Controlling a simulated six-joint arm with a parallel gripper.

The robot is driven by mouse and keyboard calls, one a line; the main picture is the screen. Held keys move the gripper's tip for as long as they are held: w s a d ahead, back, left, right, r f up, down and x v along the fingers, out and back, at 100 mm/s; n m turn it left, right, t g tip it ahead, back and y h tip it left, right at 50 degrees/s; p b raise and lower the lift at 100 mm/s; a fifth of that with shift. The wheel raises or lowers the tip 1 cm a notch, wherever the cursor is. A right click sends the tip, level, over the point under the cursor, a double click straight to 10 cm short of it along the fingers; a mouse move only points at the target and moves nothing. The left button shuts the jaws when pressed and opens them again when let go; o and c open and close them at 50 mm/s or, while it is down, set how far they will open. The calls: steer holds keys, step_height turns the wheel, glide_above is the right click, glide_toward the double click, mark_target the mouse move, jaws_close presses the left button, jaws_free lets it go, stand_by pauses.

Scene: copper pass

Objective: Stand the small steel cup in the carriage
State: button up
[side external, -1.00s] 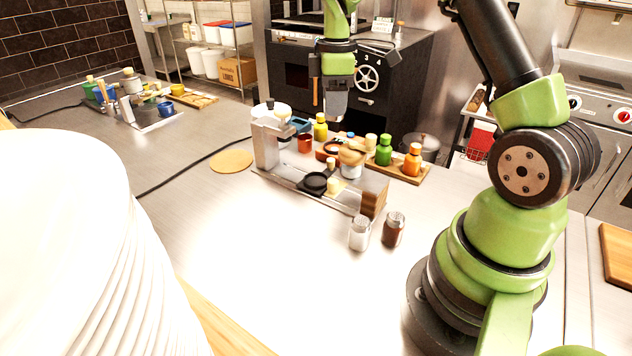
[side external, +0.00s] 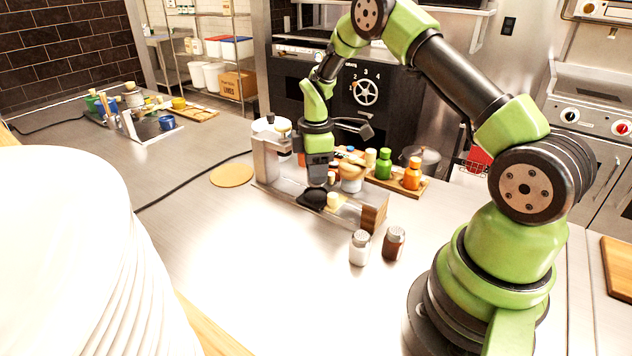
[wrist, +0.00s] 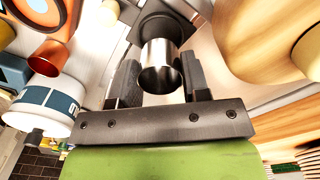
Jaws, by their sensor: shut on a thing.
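The small steel cup (wrist: 160,68) is between the two dark fingers of my gripper (wrist: 158,85) in the wrist view, its shiny wall touching them. Directly beyond the cup is a black square part with a round face, which looks like the carriage (wrist: 160,28). In the side view my gripper (side external: 318,180) points down, low over the black carriage (side external: 311,200) on the metal rail base. The cup cannot be made out in the side view. Whether its bottom touches the carriage cannot be told.
A grey upright block (side external: 266,160) stands at the rail's left end and a wooden block (side external: 373,217) at its right. Several bottles and jars crowd behind, including a green bottle (side external: 383,165). Two shakers (side external: 360,247) stand in front.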

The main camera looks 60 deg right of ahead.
steer(key=shift+f, duration=1.7)
steer(key=o, duration=0.9)
steer(key=shift+f, duration=0.1)
